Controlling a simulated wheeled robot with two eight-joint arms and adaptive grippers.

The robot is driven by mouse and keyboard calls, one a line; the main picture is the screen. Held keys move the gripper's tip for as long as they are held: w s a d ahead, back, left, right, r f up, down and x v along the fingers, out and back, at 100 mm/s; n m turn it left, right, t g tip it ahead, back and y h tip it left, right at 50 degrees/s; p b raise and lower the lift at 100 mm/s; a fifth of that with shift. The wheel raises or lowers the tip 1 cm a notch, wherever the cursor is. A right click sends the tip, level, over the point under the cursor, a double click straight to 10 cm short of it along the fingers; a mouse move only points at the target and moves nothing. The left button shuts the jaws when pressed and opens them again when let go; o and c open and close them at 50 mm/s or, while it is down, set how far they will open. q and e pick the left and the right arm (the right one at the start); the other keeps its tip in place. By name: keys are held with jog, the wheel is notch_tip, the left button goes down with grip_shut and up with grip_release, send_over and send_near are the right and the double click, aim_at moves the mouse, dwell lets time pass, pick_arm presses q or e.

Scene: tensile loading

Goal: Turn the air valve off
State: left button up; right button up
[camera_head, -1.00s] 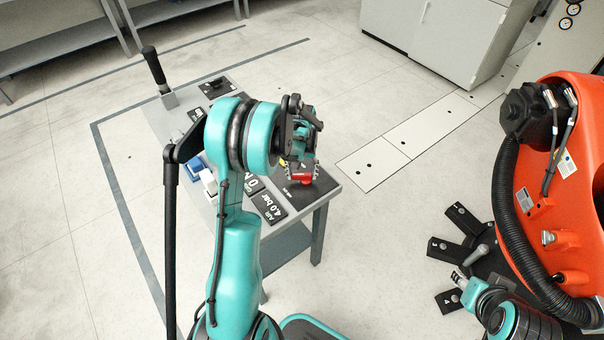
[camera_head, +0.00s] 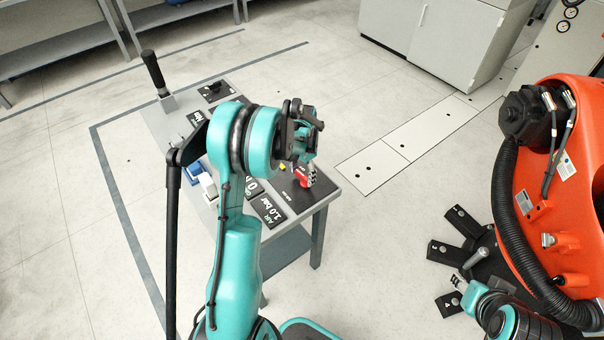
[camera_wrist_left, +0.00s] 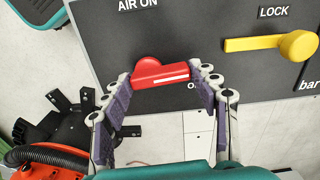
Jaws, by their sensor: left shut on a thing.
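The air valve's red handle (camera_wrist_left: 160,74) lies between the two fingers of my left gripper (camera_wrist_left: 162,88) in the left wrist view, and the gripper is shut on it. The handle points right, slightly tilted, over a partly covered label beginning with "O". "AIR ON" is printed above, on the dark panel (camera_wrist_left: 200,35). In the head view, the red handle (camera_head: 302,180) shows below my left gripper (camera_head: 309,172) at the bench's near right corner. The air display (camera_head: 272,212) reads 1.0 bar. My right gripper (camera_head: 458,282) is small at lower right; its opening is unclear.
A yellow LOCK lever (camera_wrist_left: 265,43) is beside the red handle on the panel. A black-gripped lever (camera_head: 155,75) stands at the bench's far end. A large orange machine (camera_head: 550,180) is at right. Clear floor lies between bench and machine.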

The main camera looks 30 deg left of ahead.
aim_at(303, 174)
pick_arm(q)
jog(key=shift+m, duration=0.5)
jog(key=o, duration=1.2)
jog(key=shift+c, duration=0.2)
notch_tip(303, 174, up, 12)
